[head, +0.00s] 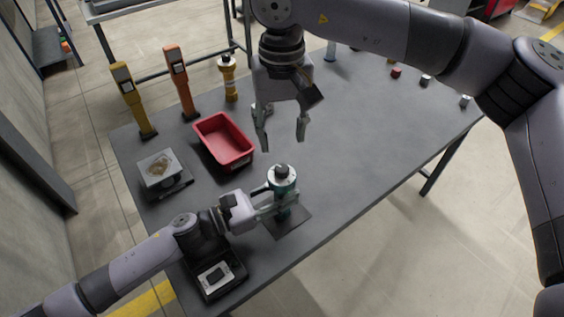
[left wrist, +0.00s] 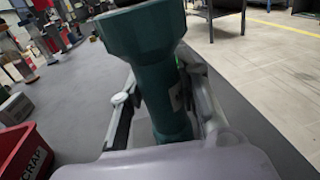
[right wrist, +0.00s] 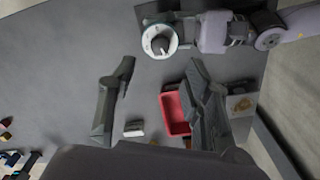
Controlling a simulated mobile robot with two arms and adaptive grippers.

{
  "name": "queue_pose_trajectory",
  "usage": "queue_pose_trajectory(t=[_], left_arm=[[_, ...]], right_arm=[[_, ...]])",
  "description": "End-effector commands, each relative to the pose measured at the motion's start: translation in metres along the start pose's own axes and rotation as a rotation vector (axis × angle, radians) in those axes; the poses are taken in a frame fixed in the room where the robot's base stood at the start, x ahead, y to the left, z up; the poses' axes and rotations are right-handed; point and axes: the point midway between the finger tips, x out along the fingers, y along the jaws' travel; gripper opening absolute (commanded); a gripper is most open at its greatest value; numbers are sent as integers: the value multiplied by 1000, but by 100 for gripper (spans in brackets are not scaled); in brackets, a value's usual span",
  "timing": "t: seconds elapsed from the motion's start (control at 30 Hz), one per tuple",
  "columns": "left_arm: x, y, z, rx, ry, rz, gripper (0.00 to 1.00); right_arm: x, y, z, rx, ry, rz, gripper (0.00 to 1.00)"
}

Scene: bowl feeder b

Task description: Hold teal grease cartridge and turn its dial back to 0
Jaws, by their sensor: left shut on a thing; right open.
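The teal grease cartridge (head: 281,186) stands upright at the front of the table, over a dark square mat (head: 292,224). Its top has a pale ring and a dark dial knob (head: 281,171); the dial's reading is too small to make out. My left gripper (head: 284,204) is shut around the cartridge's body; in the left wrist view the teal body (left wrist: 160,85) sits between the fingers. My right gripper (head: 282,142) is open and empty, pointing down above and behind the cartridge. In the right wrist view the dial (right wrist: 160,42) lies beyond the fingertips.
A red bin (head: 224,141) stands left of the cartridge, with a small scale (head: 160,170) beside it. Yellow (head: 132,100) and orange (head: 180,83) upright tools and a yellow cartridge (head: 229,80) stand at the back. A black device (head: 213,273) sits at the front left. The table's right side is mostly clear.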

Motion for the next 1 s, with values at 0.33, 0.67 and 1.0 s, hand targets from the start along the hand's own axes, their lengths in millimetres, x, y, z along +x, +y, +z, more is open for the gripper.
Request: queue_pose_trajectory(t=[0.33,0.67,1.0], left_arm=[[0,0,0,0,0,1,0],[0,0,0,0,0,1,0],[0,0,0,0,0,1,0]], right_arm=[[69,1,1,2,-3,1,45],[92,0,0,3,0,0,45],[92,0,0,3,0,0,37]])
